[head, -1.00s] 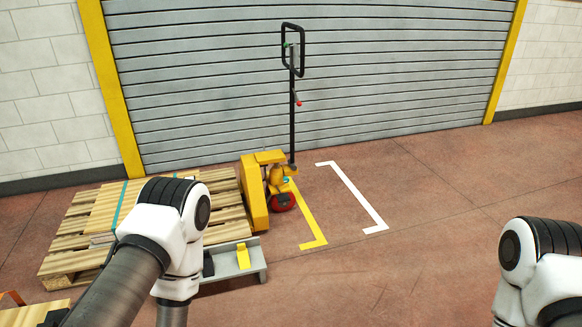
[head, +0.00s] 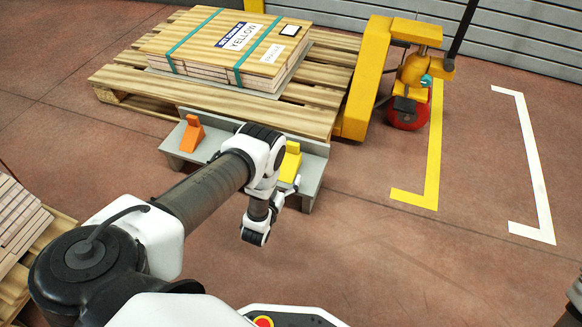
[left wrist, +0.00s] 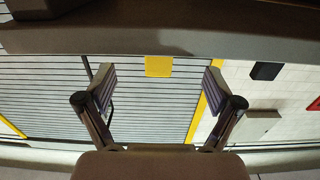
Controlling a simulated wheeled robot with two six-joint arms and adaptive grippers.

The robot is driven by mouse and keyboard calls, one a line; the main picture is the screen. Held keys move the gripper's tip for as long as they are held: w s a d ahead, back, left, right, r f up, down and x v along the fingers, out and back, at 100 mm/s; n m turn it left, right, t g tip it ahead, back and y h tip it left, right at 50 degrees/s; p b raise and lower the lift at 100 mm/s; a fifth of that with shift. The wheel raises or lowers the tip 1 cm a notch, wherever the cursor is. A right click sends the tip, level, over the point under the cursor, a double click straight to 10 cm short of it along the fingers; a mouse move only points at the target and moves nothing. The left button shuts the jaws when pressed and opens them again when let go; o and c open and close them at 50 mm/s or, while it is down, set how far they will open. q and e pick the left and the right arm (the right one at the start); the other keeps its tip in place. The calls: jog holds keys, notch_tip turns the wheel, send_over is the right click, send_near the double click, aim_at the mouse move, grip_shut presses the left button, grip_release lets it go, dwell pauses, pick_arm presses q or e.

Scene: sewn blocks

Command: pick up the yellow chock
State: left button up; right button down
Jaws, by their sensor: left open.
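The yellow chock (head: 291,163) is a small wedge-like block on the right part of a low grey bench (head: 307,179) in the head view. My left arm covers part of its left side. My left gripper (head: 288,192) is just in front of the bench, on the near side of the chock. In the left wrist view the picture is upside down, and the chock (left wrist: 158,66) shows between the two spread fingers of the gripper (left wrist: 158,88). The gripper is open and empty; contact with the chock does not show. My right gripper is out of view.
An orange chock (head: 192,134) sits on the left of the bench. Behind stands a wooden pallet (head: 318,92) with strapped boards (head: 232,45), beside a yellow pallet jack (head: 362,85). Another stack (head: 18,222) is at the left edge. The floor right of the bench is clear.

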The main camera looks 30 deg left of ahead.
aim_at(290, 158)
pick_arm(q)
jog(key=b+x, duration=0.4)
jog(key=x, duration=0.2)
jog(key=shift+w+r, duration=0.1)
jog(key=shift+w, duration=0.2)
jog(key=shift+w+a+r, duration=0.1)
jog(key=shift+w, duration=0.25)
jog(key=shift+r, duration=0.15)
jog(key=c, duration=1.5)
